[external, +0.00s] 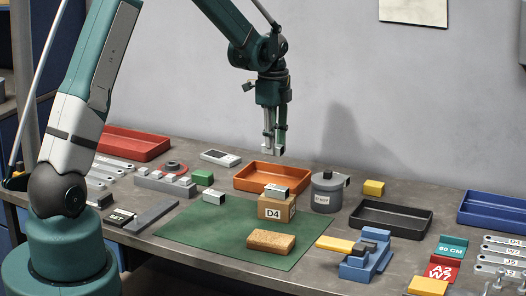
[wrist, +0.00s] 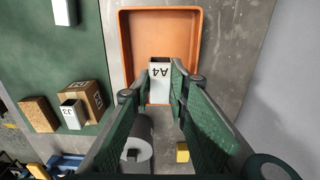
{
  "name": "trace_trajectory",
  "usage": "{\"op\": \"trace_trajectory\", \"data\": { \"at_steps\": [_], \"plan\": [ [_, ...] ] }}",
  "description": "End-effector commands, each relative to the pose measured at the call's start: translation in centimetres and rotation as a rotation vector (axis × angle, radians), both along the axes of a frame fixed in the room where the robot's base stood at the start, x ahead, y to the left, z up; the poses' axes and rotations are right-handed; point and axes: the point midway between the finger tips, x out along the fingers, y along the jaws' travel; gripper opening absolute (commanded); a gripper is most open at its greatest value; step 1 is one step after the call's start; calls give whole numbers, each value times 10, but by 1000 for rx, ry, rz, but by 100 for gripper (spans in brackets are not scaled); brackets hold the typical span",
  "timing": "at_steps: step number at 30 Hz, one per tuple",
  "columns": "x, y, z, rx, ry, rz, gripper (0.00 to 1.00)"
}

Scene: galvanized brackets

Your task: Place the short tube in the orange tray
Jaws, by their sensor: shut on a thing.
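My gripper (external: 273,145) is shut on a short, pale grey rectangular tube. In the wrist view the held tube (wrist: 160,80) shows its A4 label between the green fingers (wrist: 160,85). The orange tray (external: 247,186) stands on the table behind the green mat. My gripper holds the tube above the tray, clear of it. In the wrist view the tray (wrist: 185,40) lies beyond the tube and looks empty. The finger contact is partly hidden in the external view.
A similar tube (external: 277,190) lies on the D4 cardboard box (external: 270,209) in front of the tray. A grey canister (external: 326,195) and a black tray (external: 391,219) are to the right. The wall rises behind the table.

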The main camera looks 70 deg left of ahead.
Motion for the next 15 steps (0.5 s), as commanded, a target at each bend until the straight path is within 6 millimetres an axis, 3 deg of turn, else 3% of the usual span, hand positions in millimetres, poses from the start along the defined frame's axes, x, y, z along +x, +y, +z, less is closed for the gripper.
{"op": "trace_trajectory", "data": {
  "at_steps": [15],
  "plan": [
    [0, 0, -57, 0, 0, 0, 5]
  ]
}}
